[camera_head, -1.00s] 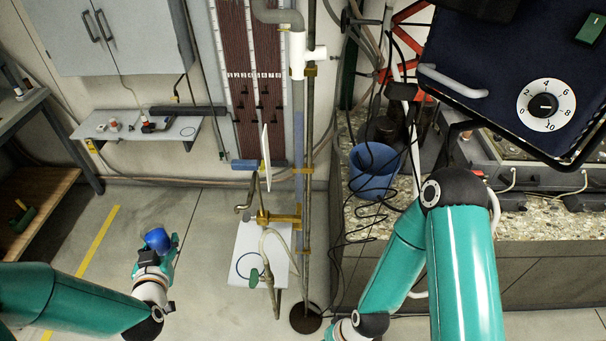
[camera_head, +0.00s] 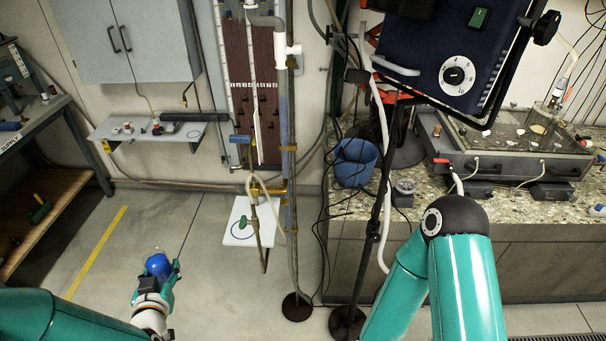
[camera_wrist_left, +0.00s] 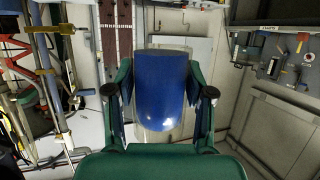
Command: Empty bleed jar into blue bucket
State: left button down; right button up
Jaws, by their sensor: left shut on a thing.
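My left gripper (camera_head: 158,276) is low at the left of the head view, over bare floor. It is shut on a jar (camera_head: 158,265) that looks deep blue. In the left wrist view the jar (camera_wrist_left: 165,90) sits between the two green fingers (camera_wrist_left: 161,95), with a clear, glassy part at its lower end. Its mouth and any liquid level are hard to make out. The blue bucket (camera_head: 355,162) stands on the speckled counter, well to the right of and beyond the jar. My right arm shows, but its gripper is out of the picture.
A small white shelf with a blue ring (camera_head: 243,222) is by the standpipe and hose. Loose black cables and a dark stand pole (camera_head: 373,235) are near the bucket. A dark blue dial panel (camera_head: 445,60) overhangs the counter. The floor at left is clear.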

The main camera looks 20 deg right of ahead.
aim_at(369, 154)
jog(key=u, duration=0.2)
jog(key=k, duration=0.2)
jog(key=u, duration=0.85)
jog(key=i, duration=3.35)
jog(key=z, duration=1)
